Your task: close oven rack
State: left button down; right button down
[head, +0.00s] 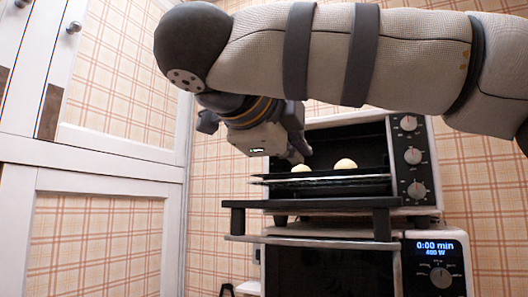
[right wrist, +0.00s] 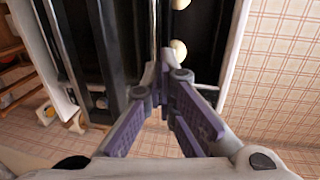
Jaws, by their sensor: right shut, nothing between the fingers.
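The toaster oven (head: 413,132) stands open at the front. Its rack (head: 335,180) shows as thin, light, level edges reaching out of the dark opening. Two round cream-coloured items (head: 345,164) sit on the rack; they also show in the right wrist view (right wrist: 178,50). My right gripper (head: 297,157) is at the left part of the opening, close to the rack; whether it touches is unclear. In the right wrist view its fingers (right wrist: 160,77) meet at the tips with nothing between them, in front of the rack's edge. My left gripper is out of view.
A dark bar (head: 315,203) on short posts crosses in front of the oven, below the rack. A microwave (head: 432,270) with a lit display stands underneath. White cabinet doors (head: 108,178) fill the left. My right arm covers the upper right.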

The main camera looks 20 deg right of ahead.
jog(key=x, duration=0.8)
jog(key=shift+w+a+f, duration=0.15)
jog(key=shift+w+f, duration=0.1)
jog(key=shift+w, duration=0.25)
